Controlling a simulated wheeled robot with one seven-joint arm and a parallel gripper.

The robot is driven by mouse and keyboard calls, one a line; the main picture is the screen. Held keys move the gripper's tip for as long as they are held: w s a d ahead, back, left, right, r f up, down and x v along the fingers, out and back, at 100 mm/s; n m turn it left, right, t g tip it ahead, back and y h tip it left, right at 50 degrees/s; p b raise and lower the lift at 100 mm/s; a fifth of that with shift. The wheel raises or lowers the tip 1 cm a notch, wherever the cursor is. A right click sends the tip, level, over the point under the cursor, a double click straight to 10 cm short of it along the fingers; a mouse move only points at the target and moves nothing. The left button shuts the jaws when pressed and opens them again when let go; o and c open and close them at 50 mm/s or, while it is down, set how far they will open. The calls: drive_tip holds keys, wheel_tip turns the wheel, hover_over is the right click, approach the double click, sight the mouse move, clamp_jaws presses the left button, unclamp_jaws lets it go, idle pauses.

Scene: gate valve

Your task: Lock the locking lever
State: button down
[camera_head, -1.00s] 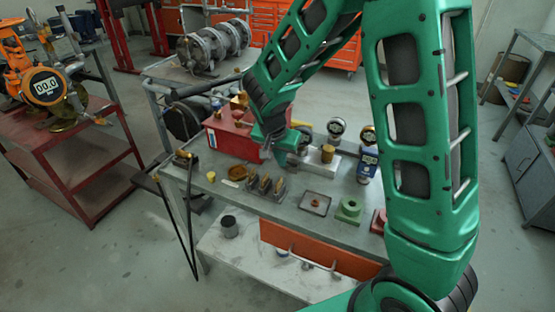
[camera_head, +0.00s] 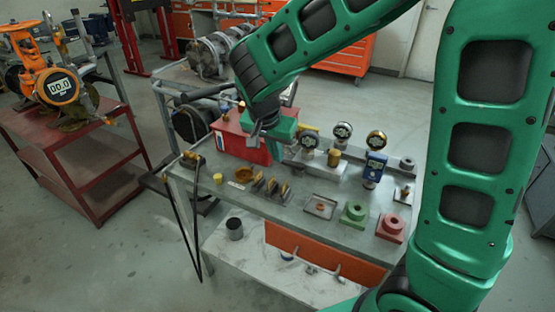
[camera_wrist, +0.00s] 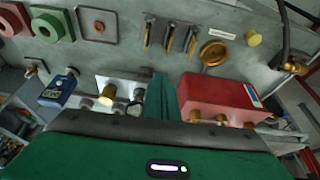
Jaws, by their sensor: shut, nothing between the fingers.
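My gripper (camera_head: 266,143) hangs from the green arm over the back part of the grey workbench (camera_head: 285,205), in front of the red box (camera_head: 228,140). In the wrist view my gripper's green fingers (camera_wrist: 158,97) are together, with nothing between them. They point at the bench between the red box (camera_wrist: 215,97) and a pale block with brass fittings (camera_wrist: 118,90). I cannot pick out a locking lever for certain. A brass fitting with a black hose (camera_head: 192,158) is at the bench's left end. An orange device with a round gauge (camera_head: 57,87) stands at far left.
Gauges (camera_head: 342,132), a blue meter (camera_head: 374,167), brass-tipped pieces (camera_head: 270,186), a small tray (camera_head: 321,206), a green block (camera_head: 354,213) and a pink block (camera_head: 391,228) crowd the bench.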

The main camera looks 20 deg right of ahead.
sight(293, 165)
drive_tip(key=shift+n, duration=0.3)
drive_tip(key=x, duration=0.9)
drive_tip(key=shift+s+a+f, duration=0.1)
drive_tip(key=shift+s+f, duration=0.15)
drive_tip(key=shift+s, duration=0.05)
drive_tip(key=shift+w+d+f, duration=0.2)
drive_tip(key=shift+w+d, duration=0.5)
drive_tip(key=shift+w, duration=0.2)
drive_tip(key=shift+w+d, duration=0.6)
drive_tip(key=shift+w, duration=0.15)
